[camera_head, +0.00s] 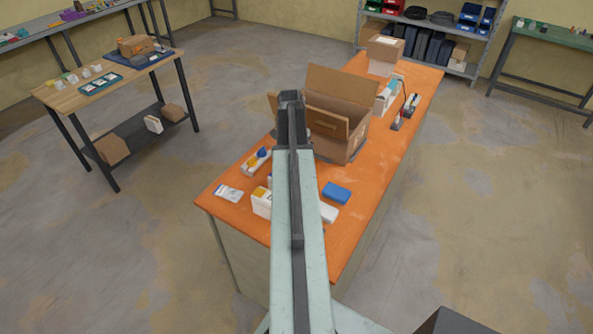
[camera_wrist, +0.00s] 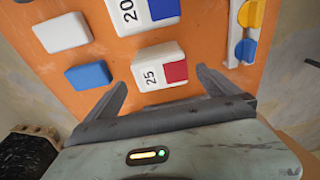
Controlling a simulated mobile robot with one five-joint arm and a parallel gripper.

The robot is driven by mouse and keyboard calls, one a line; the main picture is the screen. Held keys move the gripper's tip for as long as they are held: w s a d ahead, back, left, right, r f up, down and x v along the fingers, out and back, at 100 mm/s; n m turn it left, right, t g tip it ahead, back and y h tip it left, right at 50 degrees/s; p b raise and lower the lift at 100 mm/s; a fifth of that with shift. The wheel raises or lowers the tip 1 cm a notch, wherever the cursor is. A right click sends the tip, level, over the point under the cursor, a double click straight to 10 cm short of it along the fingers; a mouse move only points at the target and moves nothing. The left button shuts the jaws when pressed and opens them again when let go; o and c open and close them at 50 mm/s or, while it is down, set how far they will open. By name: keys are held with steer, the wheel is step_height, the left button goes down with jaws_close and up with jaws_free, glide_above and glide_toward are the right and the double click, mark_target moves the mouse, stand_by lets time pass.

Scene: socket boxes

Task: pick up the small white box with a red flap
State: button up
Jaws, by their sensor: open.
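The small white box with a red flap (camera_wrist: 160,66) lies on the orange table top in the wrist view. It has "25" printed on its white part, and the red flap is on its right side. My gripper (camera_wrist: 161,79) is open, with one finger left of the box and one to the right. The fingertips reach about beside its lower part; I cannot tell the height gap. In the head view, my arm covers most of this spot, and the gripper is not seen.
A white box with a blue flap (camera_wrist: 145,12), a plain white box (camera_wrist: 63,32), a blue box (camera_wrist: 88,76) and a strip with yellow and blue knobs (camera_wrist: 245,30) lie around it. In the head view, an open cardboard box (camera_head: 338,95) stands farther back on the orange table (camera_head: 352,238).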

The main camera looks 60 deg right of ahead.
step_height(320, 180, down, 2)
steer(key=shift+d+f+b, duration=0.1)
steer(key=shift+f+b, duration=0.15)
steer(key=shift+b, duration=0.95)
steer(key=f+b, duration=0.3)
steer(key=d+f+b, duration=0.1)
steer(key=f+b, duration=0.1)
steer(key=shift+f+b, duration=0.3)
steer(key=shift+r, duration=0.2)
steer(key=shift+c, duration=0.3)
steer(key=c, duration=1.8)
steer(key=shift+o, duration=0.2)
steer(key=shift+r+p, duration=0.15)
steer(key=shift+p, duration=0.15)
